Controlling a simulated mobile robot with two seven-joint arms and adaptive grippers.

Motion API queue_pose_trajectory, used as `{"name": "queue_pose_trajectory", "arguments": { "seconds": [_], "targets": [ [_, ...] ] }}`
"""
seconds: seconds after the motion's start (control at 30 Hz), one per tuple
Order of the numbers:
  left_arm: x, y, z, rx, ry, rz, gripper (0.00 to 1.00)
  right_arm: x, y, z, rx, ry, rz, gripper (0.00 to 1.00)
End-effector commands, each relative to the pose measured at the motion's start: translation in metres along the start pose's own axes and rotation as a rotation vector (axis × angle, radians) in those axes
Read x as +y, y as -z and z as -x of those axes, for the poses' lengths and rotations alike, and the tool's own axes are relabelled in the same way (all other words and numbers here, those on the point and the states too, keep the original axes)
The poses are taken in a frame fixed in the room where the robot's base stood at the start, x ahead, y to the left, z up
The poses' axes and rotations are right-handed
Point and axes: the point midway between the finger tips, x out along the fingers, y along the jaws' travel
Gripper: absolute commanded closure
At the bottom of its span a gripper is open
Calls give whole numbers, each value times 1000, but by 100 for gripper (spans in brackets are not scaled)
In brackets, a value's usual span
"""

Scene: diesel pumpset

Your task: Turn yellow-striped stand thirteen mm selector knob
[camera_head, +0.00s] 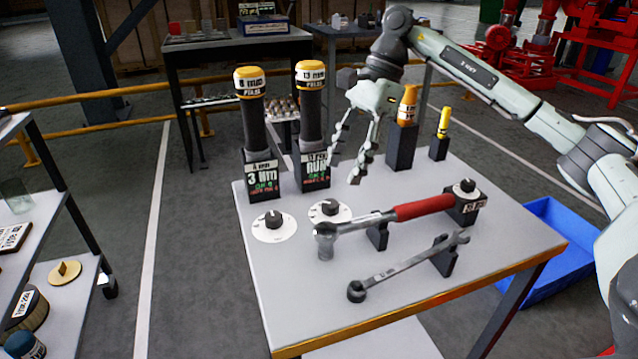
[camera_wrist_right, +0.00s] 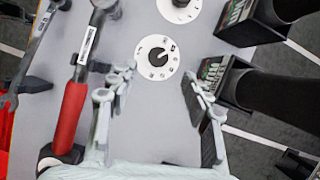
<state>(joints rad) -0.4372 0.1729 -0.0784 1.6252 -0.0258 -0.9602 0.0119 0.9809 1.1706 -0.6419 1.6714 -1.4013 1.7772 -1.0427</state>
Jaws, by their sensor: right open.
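The 13 mm stand (camera_head: 313,120) is a dark post with a yellow-and-white cap on a black labelled base. A white dial (camera_head: 345,214) with a small black knob (camera_head: 330,207) lies on the table in front of it. In the right wrist view that knob (camera_wrist_right: 156,56) sits in the middle of its marked dial (camera_wrist_right: 157,76), just beyond my fingertips. My right gripper (camera_head: 346,168) is open and empty, pointing down above the table beside the stand's base. It also shows in the right wrist view (camera_wrist_right: 159,74). My left gripper is not in view.
The 8 mm stand (camera_head: 254,120) and its dial (camera_head: 273,228) are at the left. A red-handled torque wrench (camera_head: 410,209) and a grey spanner (camera_head: 405,262) rest on holders nearby. Two yellow-topped items stand behind on the right. A blue crate (camera_head: 550,250) is beyond the table edge.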

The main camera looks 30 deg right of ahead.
Motion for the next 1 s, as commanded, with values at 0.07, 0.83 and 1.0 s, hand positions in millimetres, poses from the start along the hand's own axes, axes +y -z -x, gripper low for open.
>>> {"name": "queue_pose_trajectory", "arguments": {
  "seconds": [0.07, 0.83, 1.0],
  "targets": [
    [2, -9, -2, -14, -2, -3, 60, 1, 0, -11, 2, -5, 0, 51],
    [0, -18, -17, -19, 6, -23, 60, 0, 0, -73, 0, -1, 0, 52],
    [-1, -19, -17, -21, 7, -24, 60, 0, 0, -73, 0, -1, 0, 73]
  ]
}}
